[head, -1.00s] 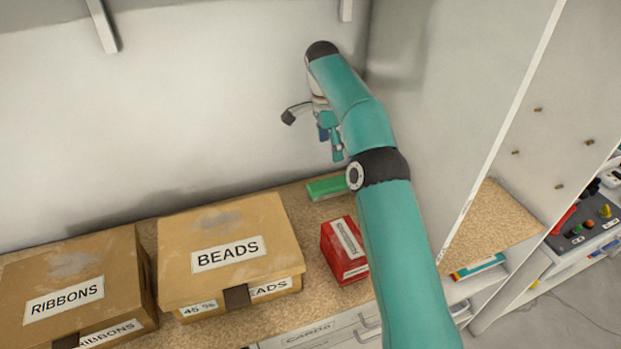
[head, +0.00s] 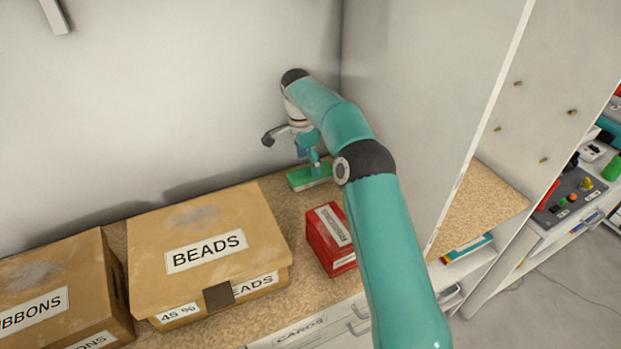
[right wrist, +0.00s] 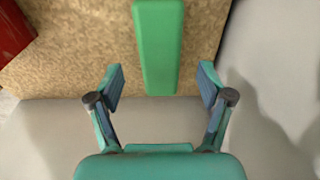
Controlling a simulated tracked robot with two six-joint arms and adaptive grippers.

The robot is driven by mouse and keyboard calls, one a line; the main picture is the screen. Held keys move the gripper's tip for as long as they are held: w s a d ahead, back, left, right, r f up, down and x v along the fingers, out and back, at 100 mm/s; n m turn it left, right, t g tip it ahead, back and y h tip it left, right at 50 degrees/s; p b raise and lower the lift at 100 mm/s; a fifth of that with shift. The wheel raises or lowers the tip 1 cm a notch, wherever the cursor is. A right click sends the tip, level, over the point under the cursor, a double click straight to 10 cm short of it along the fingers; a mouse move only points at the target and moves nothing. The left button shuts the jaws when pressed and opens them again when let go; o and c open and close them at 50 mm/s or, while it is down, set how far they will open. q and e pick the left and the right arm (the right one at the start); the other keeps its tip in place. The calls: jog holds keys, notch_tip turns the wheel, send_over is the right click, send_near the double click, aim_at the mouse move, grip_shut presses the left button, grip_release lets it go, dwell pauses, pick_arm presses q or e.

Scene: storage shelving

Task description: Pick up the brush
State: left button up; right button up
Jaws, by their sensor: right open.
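A green block-like thing, which I take to be the brush (head: 309,177), lies on the speckled shelf near the back wall in the head view. In the right wrist view the brush (right wrist: 158,45) is a long green bar, reaching from the top edge to between the fingertips. My right gripper (head: 315,162) is over it, pointing down. In the right wrist view the right gripper (right wrist: 158,88) is open, with one finger on each side of the bar and gaps to both. Whether the brush has bristles is hidden. My left gripper is not in view.
A red box (head: 331,238) stands close in front of the brush. Cardboard boxes labelled BEADS (head: 207,250) and RIBBONS (head: 60,290) stand to the left. The back wall (head: 180,80) and a side panel (head: 425,100) bound the shelf closely.

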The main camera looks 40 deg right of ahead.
jog(key=f, duration=0.3)
jog(key=f+p, duration=0.1)
jog(key=f, duration=0.1)
jog(key=shift+d, duration=0.35)
jog(key=shift+s, duration=0.1)
jog(key=shift+c, duration=0.2)
jog(key=c, duration=1.2)
jog(key=shift+c, duration=0.2)
jog(key=shift+r, duration=0.2)
jog(key=shift+r, duration=0.25)
notch_tip(320, 180, up, 9)
jog(key=shift+r+p, duration=0.15)
jog(key=shift+p, duration=0.15)
